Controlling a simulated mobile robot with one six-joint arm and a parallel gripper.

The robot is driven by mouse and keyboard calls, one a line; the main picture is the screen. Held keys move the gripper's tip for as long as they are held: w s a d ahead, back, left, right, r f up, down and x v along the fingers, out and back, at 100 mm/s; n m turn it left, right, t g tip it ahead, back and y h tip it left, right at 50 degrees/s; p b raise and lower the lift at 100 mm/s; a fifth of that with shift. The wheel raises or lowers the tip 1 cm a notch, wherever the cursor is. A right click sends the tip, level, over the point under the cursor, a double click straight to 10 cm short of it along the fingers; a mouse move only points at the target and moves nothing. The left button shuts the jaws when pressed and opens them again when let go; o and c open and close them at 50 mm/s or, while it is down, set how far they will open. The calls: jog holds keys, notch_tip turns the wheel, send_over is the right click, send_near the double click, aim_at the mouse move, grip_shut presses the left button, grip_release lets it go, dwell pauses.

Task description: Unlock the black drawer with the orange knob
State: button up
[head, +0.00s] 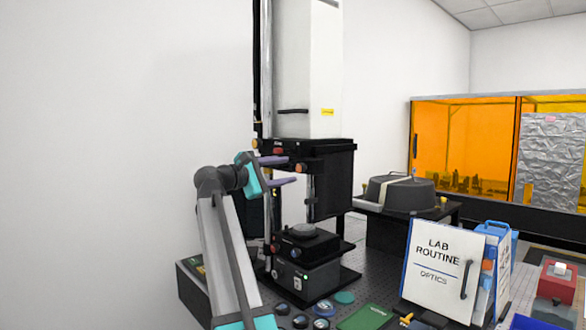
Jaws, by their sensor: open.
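A tall white and black interferometer (308,70) stands against the wall. The black housing (335,180) at its middle looks like the black drawer, though I cannot be sure. My gripper (289,171), teal with two purple fingers, is open in front of the housing's left part. Nothing shows between the fingers.
Below is a lower black stage (306,242) with a round top and small knobs. Several round optics lie on the dark table, with a green booklet (366,317). Orange enclosure panels (463,135) are behind.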

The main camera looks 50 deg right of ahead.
aim_at(299, 169)
jog(key=shift+s+d+p, duration=0.15)
jog(key=shift+d+p, duration=0.2)
jog(key=shift+d, duration=1.95)
jog(key=c, duration=1.1)
